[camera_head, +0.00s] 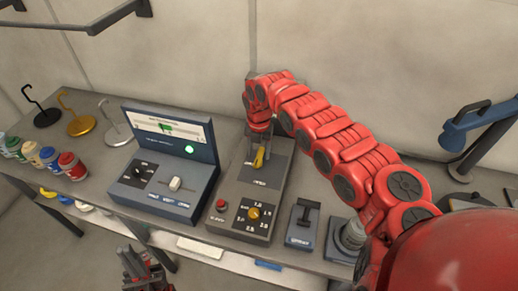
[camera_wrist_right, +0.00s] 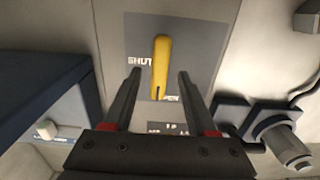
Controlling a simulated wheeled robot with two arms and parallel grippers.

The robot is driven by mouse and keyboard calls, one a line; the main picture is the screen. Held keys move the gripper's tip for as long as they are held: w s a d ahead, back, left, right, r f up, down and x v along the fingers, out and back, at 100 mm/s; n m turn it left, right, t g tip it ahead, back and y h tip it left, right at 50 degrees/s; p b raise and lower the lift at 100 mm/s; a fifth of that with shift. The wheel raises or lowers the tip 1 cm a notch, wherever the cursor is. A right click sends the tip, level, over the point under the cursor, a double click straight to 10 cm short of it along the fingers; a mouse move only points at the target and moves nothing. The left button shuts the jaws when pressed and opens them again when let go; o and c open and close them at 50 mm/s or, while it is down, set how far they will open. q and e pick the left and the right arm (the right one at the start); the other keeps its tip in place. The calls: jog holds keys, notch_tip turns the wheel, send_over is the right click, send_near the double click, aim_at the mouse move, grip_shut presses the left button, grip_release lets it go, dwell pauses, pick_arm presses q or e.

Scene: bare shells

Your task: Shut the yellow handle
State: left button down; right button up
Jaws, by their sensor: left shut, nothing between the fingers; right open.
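The yellow handle (camera_head: 259,157) sits on the dark panel of a grey console in the middle of the bench. In the right wrist view the yellow handle (camera_wrist_right: 160,62) stands lengthwise on its plate. The word SHUT is to its left, and a partly hidden label, apparently OPEN, is by its lower end. My right gripper (camera_head: 258,142) is over the handle. Its two fingers (camera_wrist_right: 160,76) are open, one on each side of the handle in the picture, with gaps; I cannot tell their depth. My left gripper (camera_head: 146,272) is shut and empty, low in front of the bench.
The console (camera_head: 222,222) also carries a red button (camera_head: 221,204) and a yellow dial (camera_head: 254,212). A blue device with a screen (camera_head: 170,134) stands left of it. A black switch (camera_head: 303,222) and a round grey fitting (camera_head: 352,235) are to the right. A blue lamp (camera_head: 470,125) stands far right.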

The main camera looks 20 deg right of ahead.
jog(key=shift+w+f, duration=0.1)
jog(key=shift+f, duration=0.5)
grip_shut()
